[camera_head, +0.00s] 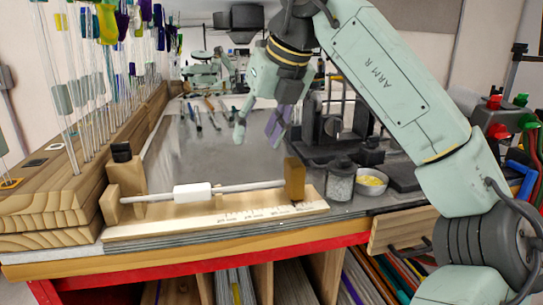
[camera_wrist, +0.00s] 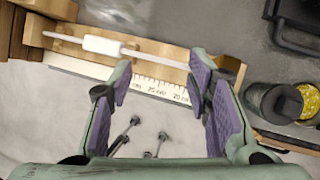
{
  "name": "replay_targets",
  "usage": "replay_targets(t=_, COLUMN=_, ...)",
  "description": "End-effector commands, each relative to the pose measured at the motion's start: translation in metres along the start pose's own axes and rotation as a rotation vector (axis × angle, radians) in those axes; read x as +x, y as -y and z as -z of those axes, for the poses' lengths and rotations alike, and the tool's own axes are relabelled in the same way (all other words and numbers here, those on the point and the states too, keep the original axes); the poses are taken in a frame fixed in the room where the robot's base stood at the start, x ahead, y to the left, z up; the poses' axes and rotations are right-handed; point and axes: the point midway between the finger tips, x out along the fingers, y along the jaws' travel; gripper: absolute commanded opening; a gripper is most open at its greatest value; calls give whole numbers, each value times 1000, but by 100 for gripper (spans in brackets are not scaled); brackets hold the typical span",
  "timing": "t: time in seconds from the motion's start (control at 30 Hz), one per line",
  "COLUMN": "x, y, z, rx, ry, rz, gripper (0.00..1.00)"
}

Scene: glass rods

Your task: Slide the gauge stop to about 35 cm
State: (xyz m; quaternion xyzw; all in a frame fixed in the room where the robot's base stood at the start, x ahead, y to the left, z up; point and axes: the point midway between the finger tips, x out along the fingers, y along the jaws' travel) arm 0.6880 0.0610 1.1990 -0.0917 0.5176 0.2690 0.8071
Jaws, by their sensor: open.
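The gauge is a pale wooden base (camera_head: 160,230) with a printed scale (camera_head: 250,214) along its front. A rod with a white sleeve (camera_head: 192,192) runs from the left post (camera_head: 125,175) to a brown upright block (camera_head: 294,178), which looks like the stop, near the right end. My gripper (camera_head: 256,130) is open and empty, above and behind the gauge. In the wrist view my gripper (camera_wrist: 162,72) spans the scale (camera_wrist: 160,88), with "25" and "20" marks faintly legible. The right finger partly hides the block (camera_wrist: 230,68); I cannot tell if they touch.
A wooden rack (camera_head: 60,190) with upright rods is on the left. The grey bench behind the gauge is mostly clear.

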Motion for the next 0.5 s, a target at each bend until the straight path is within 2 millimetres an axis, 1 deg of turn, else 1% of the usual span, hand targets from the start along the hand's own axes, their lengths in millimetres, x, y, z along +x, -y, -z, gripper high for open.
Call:
replay_targets(t=0.03, x=-14, y=25, z=6, rx=62, ry=-18, rz=84, gripper=45)
replay_targets(t=0.1, x=-28, y=48, z=15, rx=124, ry=-40, rz=163, gripper=45)
replay_targets(t=0.2, x=-37, y=63, z=22, rx=169, ry=-56, rz=218, gripper=45)
replay_targets(t=0.27, x=-35, y=67, z=23, rx=176, ry=-60, rz=226, gripper=45)
replay_targets(t=0.33, x=-28, y=69, z=24, rx=177, ry=-62, rz=226, gripper=45)
replay_targets(t=0.5, x=1, y=74, z=26, rx=174, ry=-61, rz=221, gripper=45)
